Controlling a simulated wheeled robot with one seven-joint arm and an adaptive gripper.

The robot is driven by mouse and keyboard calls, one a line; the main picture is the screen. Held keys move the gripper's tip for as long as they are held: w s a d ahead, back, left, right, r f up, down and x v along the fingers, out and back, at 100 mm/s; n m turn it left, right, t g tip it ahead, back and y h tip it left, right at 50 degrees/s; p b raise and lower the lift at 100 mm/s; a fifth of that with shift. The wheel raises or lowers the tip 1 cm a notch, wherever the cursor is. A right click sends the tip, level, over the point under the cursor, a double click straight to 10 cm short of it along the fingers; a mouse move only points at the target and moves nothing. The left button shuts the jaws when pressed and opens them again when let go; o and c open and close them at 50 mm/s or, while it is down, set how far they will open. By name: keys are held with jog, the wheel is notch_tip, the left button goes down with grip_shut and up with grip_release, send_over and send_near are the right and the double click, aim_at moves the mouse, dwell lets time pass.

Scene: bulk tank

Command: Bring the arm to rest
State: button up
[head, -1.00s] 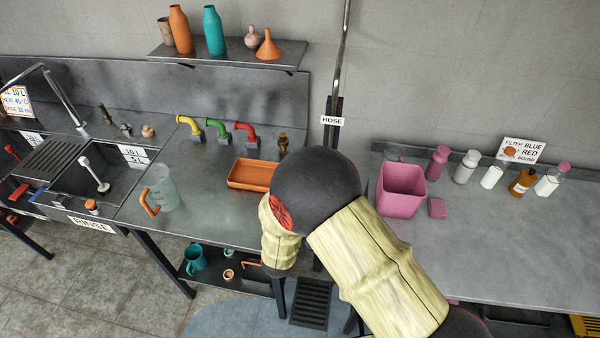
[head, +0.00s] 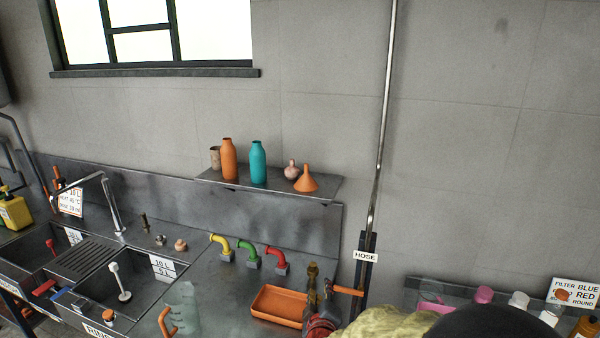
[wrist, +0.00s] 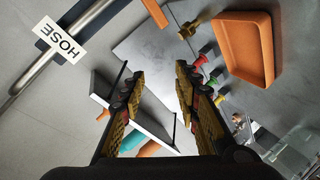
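My gripper (wrist: 157,80) is open in the wrist view, its two dark and tan fingers apart with nothing held between them. Behind the gap shows the grey wall and shelf area. In the head view my arm comes in from the bottom right, with a pale sleeve and a dark rounded joint. The gripper end is low in the middle, beside the orange tray (head: 278,308), and is partly hidden and hard to make out.
The HOSE sign (head: 366,256) and its upright pipe (head: 384,110) stand close right of the gripper end. Coloured taps (head: 247,256) and a clear jug (head: 184,308) are left. The wall shelf (head: 275,190) holds bottles.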

jog(key=s+d+r+m+g+y, duration=0.1)
jog(key=s+r+m+g+y, duration=0.2)
jog(key=s+r, duration=0.4)
jog(key=s+d+r+m+g, duration=0.1)
jog(key=s+d, duration=0.3)
jog(key=s, duration=0.5)
jog(key=s+d+r+m+g+h, duration=0.1)
jog(key=s+d+r+m+g, duration=0.1)
jog(key=s, duration=0.7)
jog(key=s+d+r+m+g+h, duration=0.1)
jog(key=s+d+m, duration=0.3)
jog(key=s, duration=0.5)
jog(key=shift+s+d+r+g, duration=0.2)
jog(key=shift+d+r+g, duration=0.1)
jog(key=shift+d+g, duration=0.6)
